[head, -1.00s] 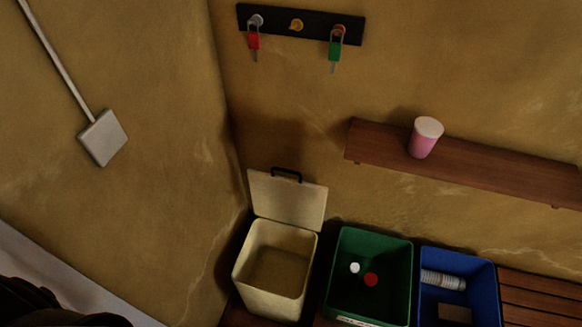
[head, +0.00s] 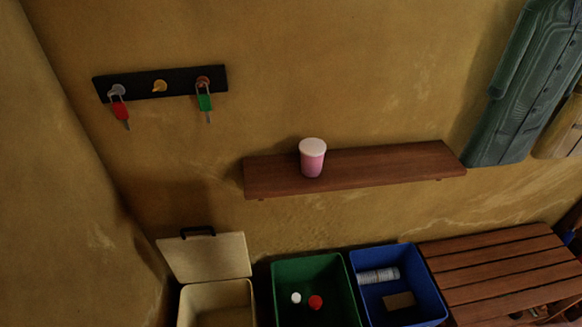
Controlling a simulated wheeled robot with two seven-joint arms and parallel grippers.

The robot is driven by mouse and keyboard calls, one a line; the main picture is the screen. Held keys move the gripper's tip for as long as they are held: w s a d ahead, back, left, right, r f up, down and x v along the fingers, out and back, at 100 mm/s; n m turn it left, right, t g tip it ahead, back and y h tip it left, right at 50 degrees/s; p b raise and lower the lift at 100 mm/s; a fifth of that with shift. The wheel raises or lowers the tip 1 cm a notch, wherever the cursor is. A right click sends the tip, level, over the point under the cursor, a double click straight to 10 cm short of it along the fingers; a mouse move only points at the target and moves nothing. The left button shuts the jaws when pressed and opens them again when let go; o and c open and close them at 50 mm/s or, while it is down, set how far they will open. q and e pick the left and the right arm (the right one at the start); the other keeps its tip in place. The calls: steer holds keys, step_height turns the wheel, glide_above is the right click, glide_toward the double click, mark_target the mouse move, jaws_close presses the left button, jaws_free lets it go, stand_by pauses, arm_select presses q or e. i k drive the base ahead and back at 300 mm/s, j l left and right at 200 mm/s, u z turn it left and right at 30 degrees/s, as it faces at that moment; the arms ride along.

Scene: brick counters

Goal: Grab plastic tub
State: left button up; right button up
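A pink plastic tub (head: 313,163) with a white lid stands upright on a brown wooden wall shelf (head: 400,168), left of the shelf's middle. Nothing touches or hides it. Neither of my grippers is in the head view.
Below the shelf stand a cream bin with its lid open (head: 205,257), a green bin (head: 284,275) with a white and a red piece inside, and a blue bin (head: 418,279). A slatted wooden bench (head: 500,262) is at the right. A key rack (head: 140,86) and coats (head: 510,90) hang on the wall.

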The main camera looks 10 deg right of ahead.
mark_target(312, 150)
steer(key=l+u, duration=0.1)
steer(key=u, duration=1.3)
steer(key=k+l+u, duration=0.1)
steer(key=k+l, duration=0.15)
steer(key=k, duration=0.15)
steer(key=k+l, duration=0.2)
steer(key=k, duration=0.25)
steer(key=k+l+u, duration=0.15)
steer(key=k, duration=0.25)
